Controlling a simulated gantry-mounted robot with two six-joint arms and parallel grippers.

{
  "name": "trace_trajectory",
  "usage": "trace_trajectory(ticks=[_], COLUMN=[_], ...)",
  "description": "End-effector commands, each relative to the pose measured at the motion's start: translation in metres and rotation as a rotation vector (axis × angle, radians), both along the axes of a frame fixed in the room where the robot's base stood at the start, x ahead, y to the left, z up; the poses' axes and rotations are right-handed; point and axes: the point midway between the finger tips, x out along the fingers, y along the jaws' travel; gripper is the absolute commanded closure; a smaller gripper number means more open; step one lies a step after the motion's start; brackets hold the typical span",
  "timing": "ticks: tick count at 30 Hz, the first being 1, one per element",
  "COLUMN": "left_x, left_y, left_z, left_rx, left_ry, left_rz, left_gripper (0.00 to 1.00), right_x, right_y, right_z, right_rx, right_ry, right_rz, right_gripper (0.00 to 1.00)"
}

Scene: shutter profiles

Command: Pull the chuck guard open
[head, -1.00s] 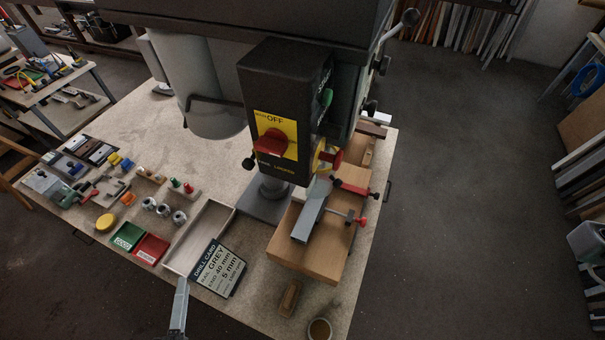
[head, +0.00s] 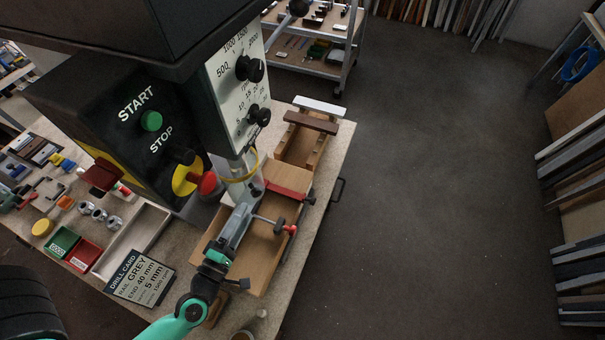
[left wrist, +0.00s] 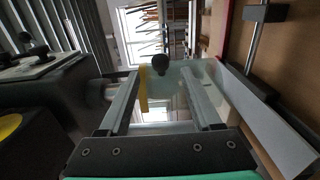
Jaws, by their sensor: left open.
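The chuck guard (head: 240,188) is a clear shield with a yellow band, below the drill press head. In the left wrist view, the clear guard (left wrist: 183,78) with its yellow strip lies ahead of and between my fingers, and a black knob (left wrist: 160,63) shows near the far edge. My left gripper (head: 240,212) reaches up from the bottom of the head view, in front of the guard. Its two fingers (left wrist: 160,98) stand apart with nothing clearly held between them. I cannot tell whether they touch the guard. My right gripper is not in view.
The drill press (head: 140,125), with START and STOP buttons and a red switch, crowds the left. A wooden board (head: 262,258) with red-handled clamps (head: 288,192) lies under the gripper. A drill card (head: 139,278) and bins stand left. The floor at right is clear.

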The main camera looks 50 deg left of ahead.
Motion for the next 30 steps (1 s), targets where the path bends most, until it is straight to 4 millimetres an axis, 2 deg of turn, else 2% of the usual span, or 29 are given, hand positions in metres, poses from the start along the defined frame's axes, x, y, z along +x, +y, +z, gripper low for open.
trace_trajectory(ticks=[5,8,16,21,30], left_x=[0.004,0.014,0.065,0.09,0.099], left_y=[0.002,0.009,0.04,0.055,0.061], left_z=[0.0,0.0,0.003,0.001,0.0], left_rx=[0.001,0.0,0.002,0.001,0.001], left_ry=[-0.001,-0.004,-0.003,-0.002,-0.001], left_rz=[0.002,0.004,0.002,0.0,-0.001], left_gripper=[0.35,0.35,0.35,0.35,0.35], right_x=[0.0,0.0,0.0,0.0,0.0], right_y=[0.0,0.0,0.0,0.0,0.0], right_z=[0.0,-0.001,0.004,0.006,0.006], right_rx=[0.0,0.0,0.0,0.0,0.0], right_ry=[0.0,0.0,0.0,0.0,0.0], right_rz=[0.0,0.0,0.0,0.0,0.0], right_gripper=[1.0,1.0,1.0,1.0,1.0])
